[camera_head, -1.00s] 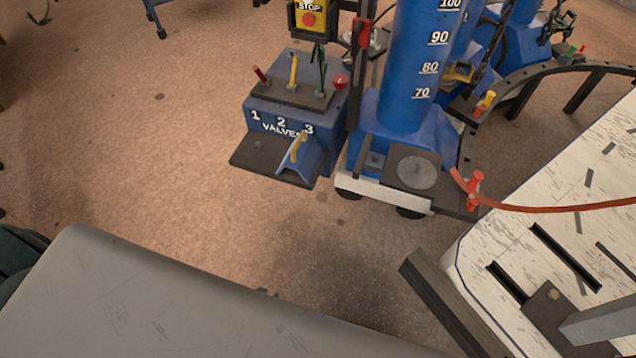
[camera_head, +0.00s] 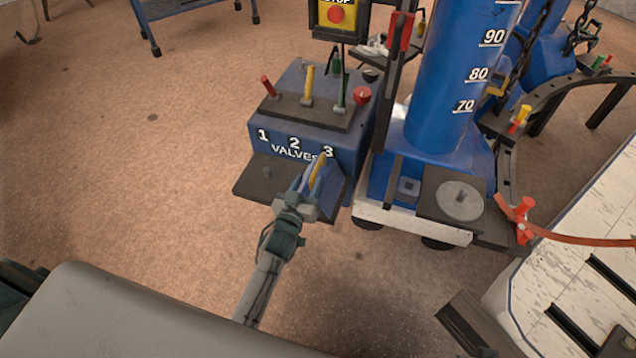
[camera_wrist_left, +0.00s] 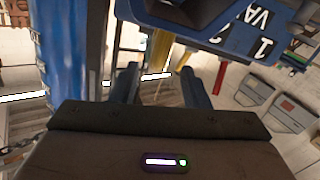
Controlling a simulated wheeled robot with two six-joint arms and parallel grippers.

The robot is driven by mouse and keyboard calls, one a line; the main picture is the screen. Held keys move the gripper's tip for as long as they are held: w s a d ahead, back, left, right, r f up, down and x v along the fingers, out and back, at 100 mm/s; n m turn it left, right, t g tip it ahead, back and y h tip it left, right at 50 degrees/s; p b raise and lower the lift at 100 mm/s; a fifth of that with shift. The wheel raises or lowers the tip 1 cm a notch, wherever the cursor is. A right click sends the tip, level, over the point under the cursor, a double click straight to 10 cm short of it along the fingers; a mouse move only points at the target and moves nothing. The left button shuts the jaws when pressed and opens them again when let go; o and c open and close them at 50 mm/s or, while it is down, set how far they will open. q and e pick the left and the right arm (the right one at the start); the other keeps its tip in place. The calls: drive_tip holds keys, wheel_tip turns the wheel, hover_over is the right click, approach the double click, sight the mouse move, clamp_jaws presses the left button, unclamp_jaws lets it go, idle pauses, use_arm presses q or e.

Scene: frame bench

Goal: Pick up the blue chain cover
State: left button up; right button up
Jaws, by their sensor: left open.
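The blue chain cover (camera_head: 331,187), which I take to be the small blue angled piece with a tan-yellow handle (camera_head: 317,172), sits on the dark ledge at the front of the valve box. My left gripper (camera_head: 312,186) is open at the cover's near left side and hides part of it. In the left wrist view, the two dark fingers of my left gripper (camera_wrist_left: 160,88) stand apart with a tan strip visible between them. I cannot tell whether they touch the handle. My right gripper is not in view.
The blue valve box (camera_head: 300,138) has red, yellow and green levers on top. A blue column (camera_head: 445,90) stands to its right on a white-edged base. A grey padded surface (camera_head: 130,315) fills the lower left.

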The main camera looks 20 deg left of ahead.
sight(323, 155)
use_arm(q)
drive_tip(key=shift+w+d, duration=0.1)
drive_tip(key=shift+w, duration=1.1)
drive_tip(key=w, duration=0.1)
drive_tip(key=w+b, duration=0.1)
drive_tip(key=w, duration=0.1)
drive_tip(key=shift+w+d+f, duration=0.2)
drive_tip(key=shift+w+d, duration=0.05)
drive_tip(key=shift+w, duration=0.45)
clamp_jaws()
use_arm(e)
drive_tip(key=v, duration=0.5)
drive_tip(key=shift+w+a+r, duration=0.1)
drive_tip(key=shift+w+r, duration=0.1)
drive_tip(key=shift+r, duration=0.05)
use_arm(q)
drive_tip(key=shift+r, duration=0.15)
